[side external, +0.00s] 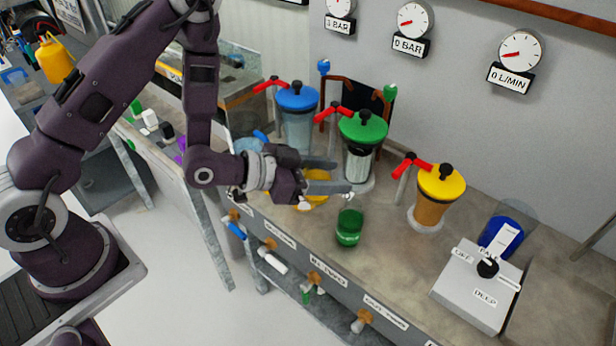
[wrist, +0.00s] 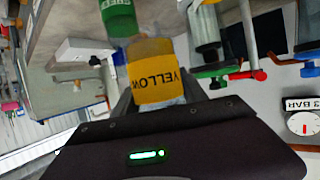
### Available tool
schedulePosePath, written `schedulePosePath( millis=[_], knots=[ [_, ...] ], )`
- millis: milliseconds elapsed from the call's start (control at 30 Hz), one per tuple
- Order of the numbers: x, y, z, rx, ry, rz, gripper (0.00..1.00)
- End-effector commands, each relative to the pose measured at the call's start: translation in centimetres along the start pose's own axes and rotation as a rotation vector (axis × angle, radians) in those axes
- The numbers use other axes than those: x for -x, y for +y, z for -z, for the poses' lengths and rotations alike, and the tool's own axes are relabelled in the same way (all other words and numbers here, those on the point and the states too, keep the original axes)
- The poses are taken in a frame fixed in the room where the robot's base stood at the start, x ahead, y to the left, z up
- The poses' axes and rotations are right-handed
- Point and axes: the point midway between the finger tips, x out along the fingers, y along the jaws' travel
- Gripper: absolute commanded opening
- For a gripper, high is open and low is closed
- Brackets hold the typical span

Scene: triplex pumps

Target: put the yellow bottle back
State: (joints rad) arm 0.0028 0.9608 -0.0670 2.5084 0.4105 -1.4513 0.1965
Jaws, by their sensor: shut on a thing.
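My gripper (side external: 333,177) is above the bench, left of the green pump. It is shut on the yellow bottle (wrist: 154,72), whose label reads YELLOW in the wrist view. In the side view only parts of the yellow bottle (side external: 316,189) show behind and between the fingers. I cannot tell whether it touches the bench. A green bottle (side external: 349,229) stands on the bench just in front of the gripper; it also shows in the wrist view (wrist: 118,18).
Blue (side external: 297,115), green (side external: 361,145) and yellow-lidded (side external: 435,197) pumps with red handles stand along the back. A grey box (side external: 477,287) with a knob sits at the right, beside a blue container (side external: 502,233). Bench surface is clear right of the green bottle.

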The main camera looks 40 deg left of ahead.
Motion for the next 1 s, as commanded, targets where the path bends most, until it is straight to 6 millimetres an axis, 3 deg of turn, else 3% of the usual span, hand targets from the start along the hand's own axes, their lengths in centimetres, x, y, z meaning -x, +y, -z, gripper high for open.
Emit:
schedulePosePath(
  millis=[267, 767, 1000],
  knots=[
    [0.1, 0.0, 0.3, 0.000, 0.002, 0.000, 0.00],
    [2.0, 0.0, 4.8, -0.001, 0.002, 0.000, 0.00],
    [-0.6, 1.1, 5.3, 0.001, 0.001, 0.001, 0.00]
  ],
)
